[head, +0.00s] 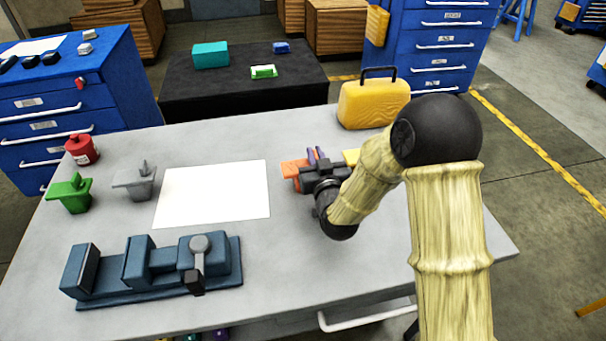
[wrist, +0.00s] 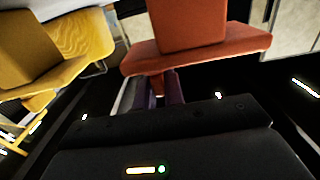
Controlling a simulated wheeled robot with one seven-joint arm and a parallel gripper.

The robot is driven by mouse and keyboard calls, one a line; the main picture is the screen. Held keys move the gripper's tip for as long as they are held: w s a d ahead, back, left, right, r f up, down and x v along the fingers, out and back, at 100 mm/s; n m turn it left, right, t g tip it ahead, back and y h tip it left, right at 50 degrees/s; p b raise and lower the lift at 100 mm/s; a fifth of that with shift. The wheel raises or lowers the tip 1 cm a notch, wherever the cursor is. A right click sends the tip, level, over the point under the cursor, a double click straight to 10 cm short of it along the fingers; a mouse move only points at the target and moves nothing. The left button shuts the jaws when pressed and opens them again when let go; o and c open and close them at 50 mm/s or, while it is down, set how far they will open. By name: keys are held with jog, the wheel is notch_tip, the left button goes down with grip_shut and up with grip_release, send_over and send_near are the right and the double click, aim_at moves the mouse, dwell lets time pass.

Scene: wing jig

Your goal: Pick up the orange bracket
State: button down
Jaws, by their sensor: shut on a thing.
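The orange bracket (head: 295,174) is at my gripper, right of the white sheet in the head view. In the wrist view the orange bracket (wrist: 198,52) is large at the top, with a wide flange and an upright block. My gripper (head: 313,157) has purple fingers, which also show in the wrist view (wrist: 166,90) closed against the bracket's underside. The fingertips are partly hidden by the bracket. I cannot tell whether the bracket touches the table.
A yellow piece (head: 351,157) is close beside my gripper, partly hidden by my arm. A yellow case (head: 373,105) stands behind it. The white sheet (head: 212,193) is clear.

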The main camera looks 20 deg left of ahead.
jog(key=shift+r, duration=0.2)
notch_tip(320, 180, up, 10)
jog(key=shift+f+p, duration=0.1)
jog(key=shift+p, duration=0.4)
dwell(0.6)
